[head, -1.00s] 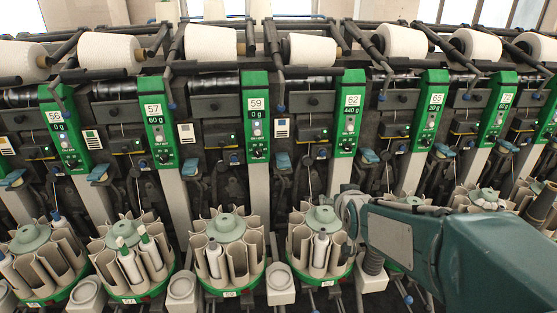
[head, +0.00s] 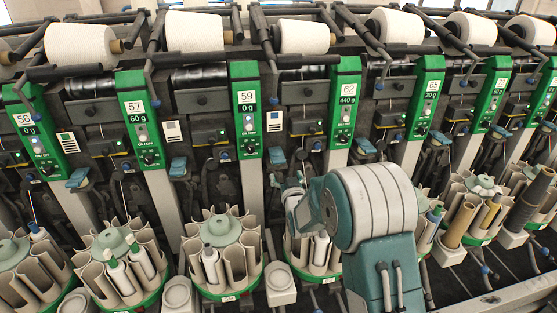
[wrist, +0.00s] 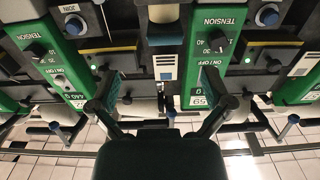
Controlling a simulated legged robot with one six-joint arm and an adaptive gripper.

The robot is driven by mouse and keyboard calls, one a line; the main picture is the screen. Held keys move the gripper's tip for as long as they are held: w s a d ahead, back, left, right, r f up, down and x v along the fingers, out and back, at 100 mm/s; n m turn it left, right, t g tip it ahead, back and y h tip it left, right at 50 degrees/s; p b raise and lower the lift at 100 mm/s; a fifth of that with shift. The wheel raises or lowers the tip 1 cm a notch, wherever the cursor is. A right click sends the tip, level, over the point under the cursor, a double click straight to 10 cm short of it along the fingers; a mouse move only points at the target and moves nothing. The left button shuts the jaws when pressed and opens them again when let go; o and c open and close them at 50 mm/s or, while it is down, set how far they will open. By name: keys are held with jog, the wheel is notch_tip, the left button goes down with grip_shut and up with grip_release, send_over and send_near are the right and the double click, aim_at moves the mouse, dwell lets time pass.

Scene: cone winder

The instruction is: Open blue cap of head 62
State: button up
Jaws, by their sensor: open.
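The panel of head 62 (head: 345,105) is a green strip showing 62 and 440 g, right of centre in the head view. A blue cap (head: 277,158) shows low between panels 59 and 62; another (head: 366,147) shows between 62 and 65. I cannot tell for certain which belongs to head 62. In the wrist view, which is upside down, the 440 g panel (wrist: 62,70) is at left. My gripper (wrist: 158,92) is open and empty, its fingers spread in front of the machine. In the head view my wrist is below the left blue cap; the fingertips are not clear.
Panel 59 (head: 246,110) stands to the left, panel 65 (head: 427,100) to the right. A round bobbin magazine (head: 220,240) stands below panel 59; the one below 62 is partly hidden by my arm. Yarn cones (head: 302,37) line the top.

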aim_at(278, 159)
jog(key=w, duration=0.2)
jog(key=w+a, duration=0.1)
jog(key=w, duration=0.2)
jog(key=w+a, duration=0.1)
jog(key=w, duration=0.1)
jog(key=shift+w+a, duration=0.25)
jog(key=shift+w+d, duration=0.1)
jog(key=shift+w, duration=0.4)
jog(key=c, duration=1.2)
